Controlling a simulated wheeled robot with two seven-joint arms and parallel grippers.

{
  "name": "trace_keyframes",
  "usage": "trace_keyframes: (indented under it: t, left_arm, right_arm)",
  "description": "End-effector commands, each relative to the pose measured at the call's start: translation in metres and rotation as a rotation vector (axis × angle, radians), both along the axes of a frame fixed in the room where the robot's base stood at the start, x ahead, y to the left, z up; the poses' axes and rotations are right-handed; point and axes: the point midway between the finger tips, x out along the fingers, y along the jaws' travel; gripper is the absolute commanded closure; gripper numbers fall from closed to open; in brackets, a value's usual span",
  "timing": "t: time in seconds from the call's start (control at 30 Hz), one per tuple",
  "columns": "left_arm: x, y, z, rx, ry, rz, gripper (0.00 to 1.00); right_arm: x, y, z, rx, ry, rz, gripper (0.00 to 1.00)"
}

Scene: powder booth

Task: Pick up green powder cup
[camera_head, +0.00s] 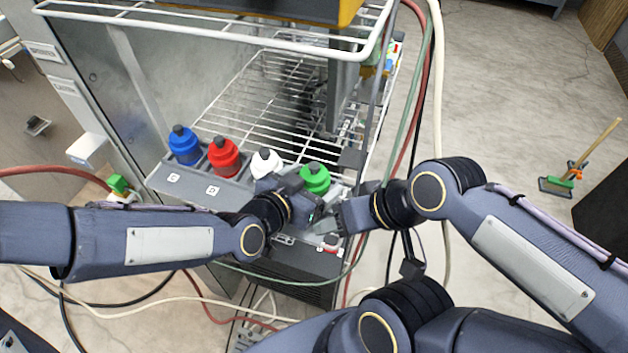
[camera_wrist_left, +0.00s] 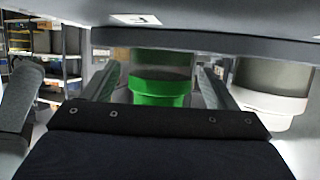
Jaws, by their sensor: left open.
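The green powder cup (camera_head: 315,179) stands at the right end of a row of cups in a grey holder. In the left wrist view the green cup (camera_wrist_left: 160,90) appears between the two fingers of my left gripper (camera_wrist_left: 157,80), with a gap on each side. My left gripper (camera_head: 304,196) is open, just in front of the green cup in the head view, and covers its lower part. My right gripper (camera_head: 336,218) is close by, to the right and front of the cup; its jaw opening is not clear.
A white cup (camera_head: 266,162), a red cup (camera_head: 223,156) and a blue cup (camera_head: 184,144) stand left of the green one in the grey holder (camera_head: 165,180). A wire rack (camera_head: 262,98) is behind. Hoses (camera_head: 427,90) hang at the right.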

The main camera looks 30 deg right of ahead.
Motion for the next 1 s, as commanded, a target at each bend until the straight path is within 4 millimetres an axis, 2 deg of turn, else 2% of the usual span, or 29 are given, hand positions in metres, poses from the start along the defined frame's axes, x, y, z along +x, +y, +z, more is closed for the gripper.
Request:
trace_keyframes:
  t: [0.1,0.33,0.7,1.0]
  left_arm:
    - [0.0036,-0.0085,-0.0038,0.001,0.000,-0.001,0.20]
    - [0.0044,-0.0093,-0.0047,0.001,0.000,0.000,0.20]
    - [0.0045,-0.0092,-0.0039,0.001,-0.001,0.001,0.66]
    - [0.0048,-0.0093,-0.0010,-0.001,-0.002,0.001,0.66]
  right_arm:
    - [0.0000,0.0000,0.0026,0.000,0.000,0.000,0.46]
    - [0.0000,0.0000,0.0021,0.000,0.000,0.000,0.46]
    - [0.0000,0.0000,0.0021,0.000,0.000,0.000,0.46]
    - [0.0000,0.0000,0.0023,0.000,0.000,0.000,0.46]
